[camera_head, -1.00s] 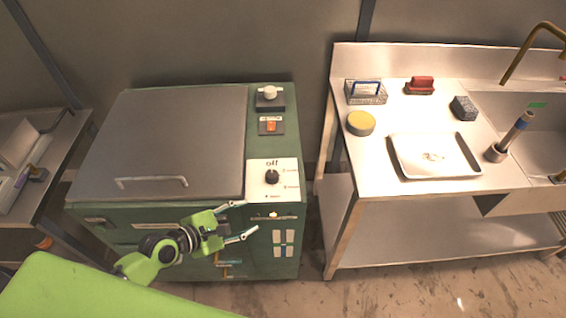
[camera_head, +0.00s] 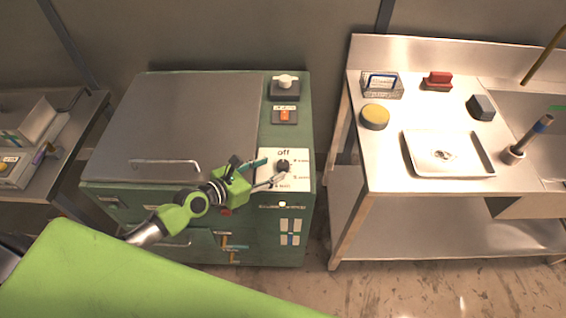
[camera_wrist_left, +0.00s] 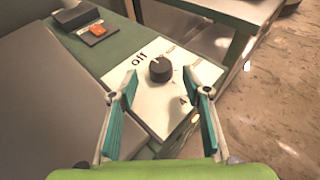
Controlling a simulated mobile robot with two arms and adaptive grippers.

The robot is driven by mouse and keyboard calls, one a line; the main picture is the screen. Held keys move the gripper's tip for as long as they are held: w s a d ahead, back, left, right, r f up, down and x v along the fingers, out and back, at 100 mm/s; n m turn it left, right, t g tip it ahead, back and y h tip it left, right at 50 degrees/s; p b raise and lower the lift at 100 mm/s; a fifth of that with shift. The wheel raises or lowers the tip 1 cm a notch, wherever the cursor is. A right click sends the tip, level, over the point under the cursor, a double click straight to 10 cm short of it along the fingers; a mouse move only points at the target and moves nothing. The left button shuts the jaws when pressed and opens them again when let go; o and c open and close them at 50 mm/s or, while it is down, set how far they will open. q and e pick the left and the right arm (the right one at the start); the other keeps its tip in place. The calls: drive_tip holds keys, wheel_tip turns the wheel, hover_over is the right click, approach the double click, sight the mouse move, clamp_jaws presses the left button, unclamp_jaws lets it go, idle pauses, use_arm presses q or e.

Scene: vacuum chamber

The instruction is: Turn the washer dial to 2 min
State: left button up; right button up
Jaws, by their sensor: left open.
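The green washer (camera_head: 300,140) stands at the left-centre with its grey lid closed. Its black dial (camera_head: 283,166) sits on a white plate (camera_head: 297,182) marked "off" at the right front of the top. In the left wrist view the dial (camera_wrist_left: 160,69) lies ahead of the fingertips, between their lines. My left gripper (camera_head: 270,172) is open and empty, just left of the dial; in the left wrist view its teal finger pads (camera_wrist_left: 163,90) are spread wide, apart from the dial. The minute labels are too small to read. My right gripper is not in view.
Behind the dial are an orange switch (camera_head: 285,116) and a white knob (camera_head: 285,82). The lid handle (camera_head: 165,163) is left of my gripper. A steel table (camera_head: 385,165) with a white tray (camera_head: 447,154) stands at right, across a narrow gap.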

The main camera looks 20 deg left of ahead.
sight(282, 165)
use_arm(q)
drive_tip(key=x, duration=0.6)
drive_tip(key=shift+w+d+f+b, duration=0.1)
drive_tip(key=shift+w+b, duration=0.1)
drive_tip(key=shift+b, duration=0.1)
drive_tip(key=c, duration=1.1)
